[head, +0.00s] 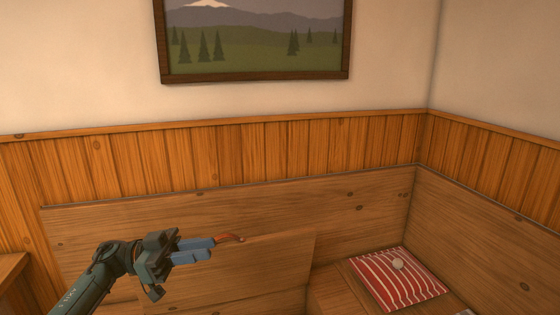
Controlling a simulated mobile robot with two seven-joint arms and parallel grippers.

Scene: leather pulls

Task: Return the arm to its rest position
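My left gripper (204,250) reaches in from the lower left with its two blue fingers pointing right. The fingers show as separate, a little apart, with nothing visible between them. A reddish-brown leather pull (229,237) shows just beyond the fingertips, at the top edge of a raised wooden panel (265,268), which looks like a bench lid. The upper finger overlaps the pull's left end, so I cannot tell whether they touch. My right gripper is out of view.
The wooden bench back (340,210) runs behind the panel and meets a side panel (490,240) at the right corner. A red-and-white striped cushion (380,290) with a small pale round thing (398,264) lies on the seat. A framed picture (255,78) hangs above.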

